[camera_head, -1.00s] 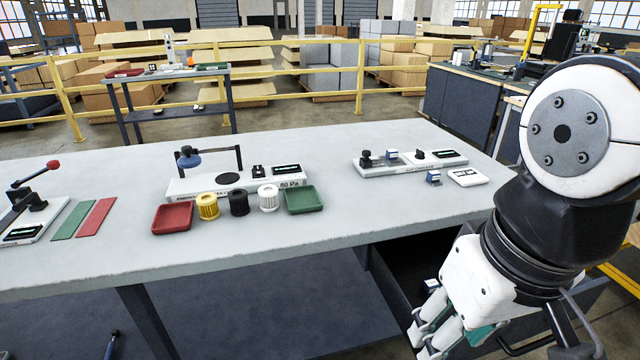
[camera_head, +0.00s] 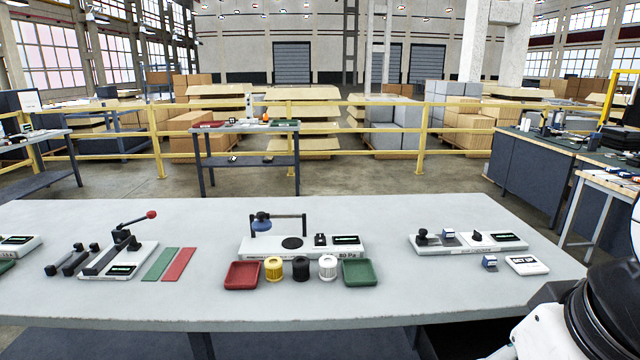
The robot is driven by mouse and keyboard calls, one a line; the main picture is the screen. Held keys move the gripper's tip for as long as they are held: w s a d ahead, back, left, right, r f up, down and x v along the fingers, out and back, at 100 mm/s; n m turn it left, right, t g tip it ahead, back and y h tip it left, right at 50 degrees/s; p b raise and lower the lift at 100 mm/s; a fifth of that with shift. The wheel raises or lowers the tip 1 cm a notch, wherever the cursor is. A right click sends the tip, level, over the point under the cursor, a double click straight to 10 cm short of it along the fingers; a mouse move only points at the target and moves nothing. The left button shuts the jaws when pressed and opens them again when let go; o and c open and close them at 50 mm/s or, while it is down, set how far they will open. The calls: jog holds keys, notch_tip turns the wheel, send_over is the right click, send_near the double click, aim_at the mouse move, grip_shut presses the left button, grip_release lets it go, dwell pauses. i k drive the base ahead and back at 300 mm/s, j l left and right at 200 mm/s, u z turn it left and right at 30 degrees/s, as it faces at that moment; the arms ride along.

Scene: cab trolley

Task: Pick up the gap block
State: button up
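A small blue block with a pale face (camera_head: 489,262) stands on the table near its right end, in front of the right-hand device and beside a white sign. A similar blue and pale block (camera_head: 448,235) sits on the right-hand device (camera_head: 468,245), between its black knob and the middle of its base. I cannot read which of the two is the gap block. Part of my white and black arm shows at the lower right corner, but my gripper's fingertips are below the picture.
The white sign (camera_head: 527,265) lies right of the loose block. A red tray (camera_head: 242,275), yellow, black and white cylinders and a green tray (camera_head: 360,273) stand at mid-table before a gauge device (camera_head: 300,247). A lever press (camera_head: 118,258) and strips are left. The front strip of the table (camera_head: 330,308) is clear.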

aim_at(448, 235)
jog(key=i+j+z, duration=0.1)
jog(key=i, duration=0.3)
jog(key=i+j+z, duration=0.1)
jog(key=i, duration=0.3)
jog(key=i+j+z, duration=0.1)
jog(key=i, duration=0.3)
